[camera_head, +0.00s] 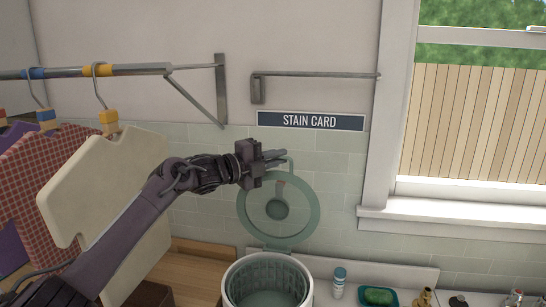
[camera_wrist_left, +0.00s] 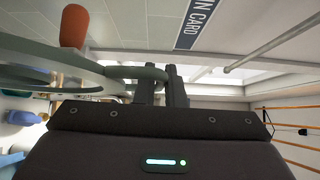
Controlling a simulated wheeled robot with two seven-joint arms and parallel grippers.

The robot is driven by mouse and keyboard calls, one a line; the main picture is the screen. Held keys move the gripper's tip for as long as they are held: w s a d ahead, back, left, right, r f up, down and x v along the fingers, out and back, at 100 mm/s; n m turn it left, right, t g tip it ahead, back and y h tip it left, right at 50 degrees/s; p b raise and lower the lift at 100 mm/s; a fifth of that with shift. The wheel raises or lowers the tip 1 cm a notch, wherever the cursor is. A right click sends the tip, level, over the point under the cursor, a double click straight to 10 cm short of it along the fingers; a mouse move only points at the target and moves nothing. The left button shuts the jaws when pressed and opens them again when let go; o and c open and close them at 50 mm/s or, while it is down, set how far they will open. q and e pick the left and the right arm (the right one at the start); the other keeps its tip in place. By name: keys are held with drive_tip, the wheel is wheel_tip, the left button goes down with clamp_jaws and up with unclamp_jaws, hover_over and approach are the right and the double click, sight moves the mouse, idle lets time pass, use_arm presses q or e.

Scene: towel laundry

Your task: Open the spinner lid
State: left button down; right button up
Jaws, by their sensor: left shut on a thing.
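The spinner (camera_head: 267,285) is a round white tub with a slotted green-grey basket inside, at the bottom middle of the head view. Its green ring-shaped lid (camera_head: 309,225) stands raised, roughly upright, at the back of the tub, and the mouth is uncovered. My left gripper (camera_head: 274,156) is at the lid's upper edge, shut on the small loop handle there. In the left wrist view the fingers (camera_wrist_left: 174,86) close on the lid's loop handle (camera_wrist_left: 138,72), with the lid rim (camera_wrist_left: 60,62) to the left. My right gripper is not in view.
A cream garment (camera_head: 105,185) and a red checked one (camera_head: 45,180) hang from a rail at left, close to my left arm. A white bottle (camera_head: 339,280) and a green sponge in a dish (camera_head: 378,296) stand right of the spinner. A wall bracket (camera_head: 315,75) is above.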

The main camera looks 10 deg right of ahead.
use_arm(q)
drive_tip(key=shift+w, duration=0.25)
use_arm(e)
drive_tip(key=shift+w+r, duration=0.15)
use_arm(q)
drive_tip(key=c, duration=1.5)
unclamp_jaws()
drive_tip(key=shift+c, duration=0.2)
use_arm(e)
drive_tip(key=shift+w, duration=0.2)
use_arm(q)
drive_tip(key=shift+s+a+f+b, duration=0.15)
drive_tip(key=shift+s+a+b, duration=0.1)
drive_tip(key=shift+a+b, duration=0.15)
drive_tip(key=b+v, duration=0.3)
drive_tip(key=v, duration=0.3)
drive_tip(key=shift+s+a+b, duration=0.2)
drive_tip(key=shift+a+b, duration=0.1)
drive_tip(key=shift+a, duration=0.05)
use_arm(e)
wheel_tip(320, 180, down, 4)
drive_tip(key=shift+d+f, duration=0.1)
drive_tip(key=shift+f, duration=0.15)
